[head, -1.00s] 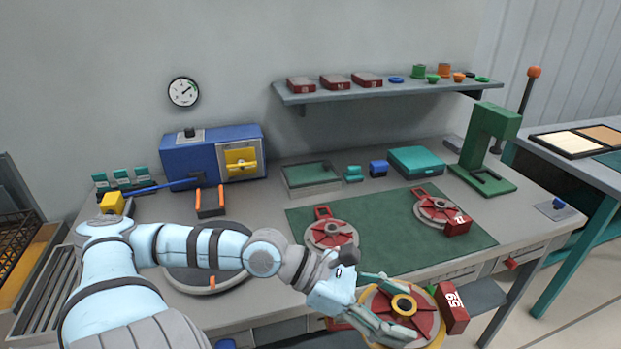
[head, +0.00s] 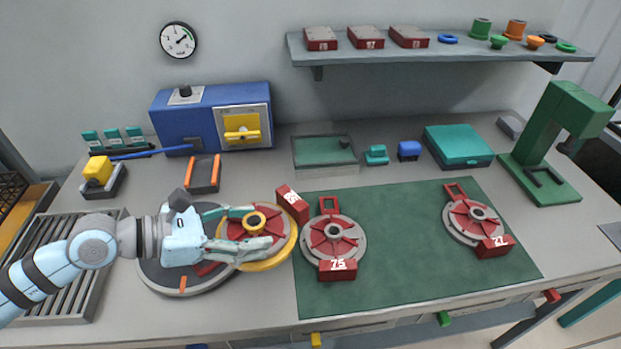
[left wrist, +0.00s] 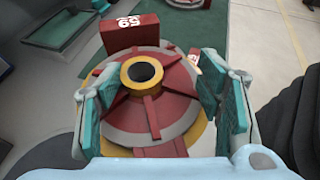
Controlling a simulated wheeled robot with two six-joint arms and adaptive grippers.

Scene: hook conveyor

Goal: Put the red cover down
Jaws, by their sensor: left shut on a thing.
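My left gripper (head: 258,228) is shut on a round red and grey cover (head: 281,223) with a yellow rim and a raised yellow hub. The two teal-lined fingers lie on either side of the hub, as the left wrist view (left wrist: 141,72) also shows. A red block tag (head: 291,204) with a number sticks out from the cover's far right edge. The cover overlaps the right part of a grey round plate (head: 158,277) in the head view; I cannot tell whether they touch. The plate's right side is hidden. My right gripper is not in view.
On the green mat (head: 400,265) lie two similar red and grey covers, tagged 75 (head: 322,243) and 22 (head: 466,220). The mat between them is free. A blue box (head: 185,125), a shallow green tray (head: 325,155), a teal case (head: 458,146) and a green press (head: 545,140) stand behind.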

